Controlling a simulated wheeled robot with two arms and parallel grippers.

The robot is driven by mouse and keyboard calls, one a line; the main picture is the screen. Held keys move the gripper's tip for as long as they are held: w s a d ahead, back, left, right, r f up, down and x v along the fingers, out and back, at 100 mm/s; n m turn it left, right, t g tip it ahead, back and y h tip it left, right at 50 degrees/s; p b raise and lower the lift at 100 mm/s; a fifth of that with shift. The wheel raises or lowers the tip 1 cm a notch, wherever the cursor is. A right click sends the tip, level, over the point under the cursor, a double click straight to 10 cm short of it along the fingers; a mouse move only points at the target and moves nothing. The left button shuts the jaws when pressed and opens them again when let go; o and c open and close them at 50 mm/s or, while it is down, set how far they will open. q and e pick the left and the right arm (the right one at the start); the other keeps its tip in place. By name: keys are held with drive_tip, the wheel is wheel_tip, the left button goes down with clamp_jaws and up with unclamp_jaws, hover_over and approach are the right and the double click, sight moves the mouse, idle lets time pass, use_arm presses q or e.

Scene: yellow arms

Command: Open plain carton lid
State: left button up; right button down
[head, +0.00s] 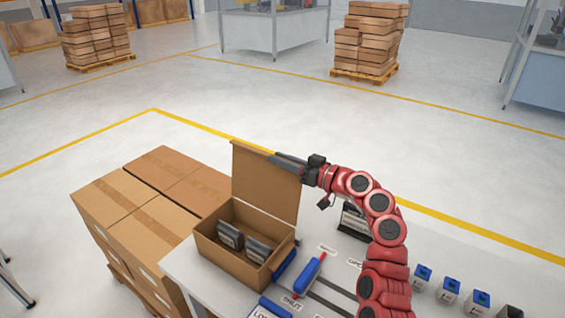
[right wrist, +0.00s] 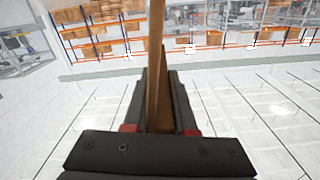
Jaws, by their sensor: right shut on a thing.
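The plain carton (head: 232,257) stands on the left end of the white table, with two dark grey objects (head: 243,240) inside it. Its lid (head: 265,178) stands up at the back edge, roughly upright, and the carton is open. My right gripper (head: 282,161) is shut on the lid near its upper right edge. In the right wrist view the lid (right wrist: 156,60) shows edge-on between the two fingers (right wrist: 160,100). My left gripper is not in view.
The white table (head: 190,268) holds a blue and red tool (head: 308,273) and several small blue-topped boxes (head: 450,288). Stacked cartons (head: 150,215) stand close to the left of the table. The floor behind is clear up to the far pallets (head: 365,72).

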drive_tip(key=c, duration=0.8)
unclamp_jaws()
drive_tip(key=b+v, duration=0.4)
drive_tip(key=v, duration=1.3)
drive_tip(key=shift+s+d+b, duration=0.1)
drive_tip(key=shift+d+b, duration=0.05)
drive_tip(key=shift+b, duration=0.25)
drive_tip(key=shift+r, duration=0.1)
